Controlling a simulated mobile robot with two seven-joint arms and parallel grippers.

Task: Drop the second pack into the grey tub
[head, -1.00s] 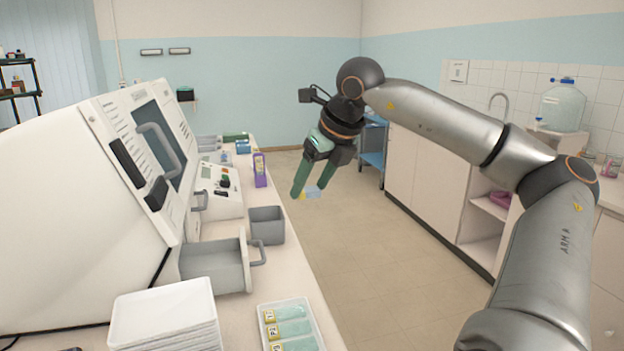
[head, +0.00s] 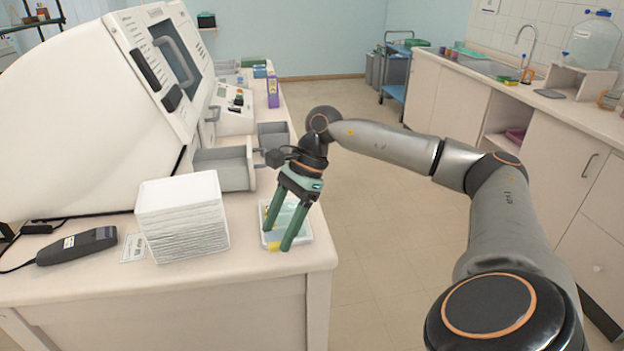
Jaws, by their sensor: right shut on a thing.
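My right gripper (head: 279,238) is shut on a pale blue pack with a yellow end (head: 275,246), held between its fingertips. The fingers point down and stand a pack's width apart. In the picture they overlap a clear tray (head: 307,236) of pale packs near the bench's right edge. The fingers hide most of the tray's contents, and I cannot tell the height of the held pack above it. The small grey tub (head: 272,134) stands farther back on the bench, beyond the gripper, and its inside is hardly visible. My left gripper is not in view.
An open grey drawer (head: 225,170) juts from the white machine (head: 80,110), in front of the tub. A white stack (head: 183,220) stands left of the tray, with a dark handheld device (head: 77,246) beyond it. The floor right of the bench is clear.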

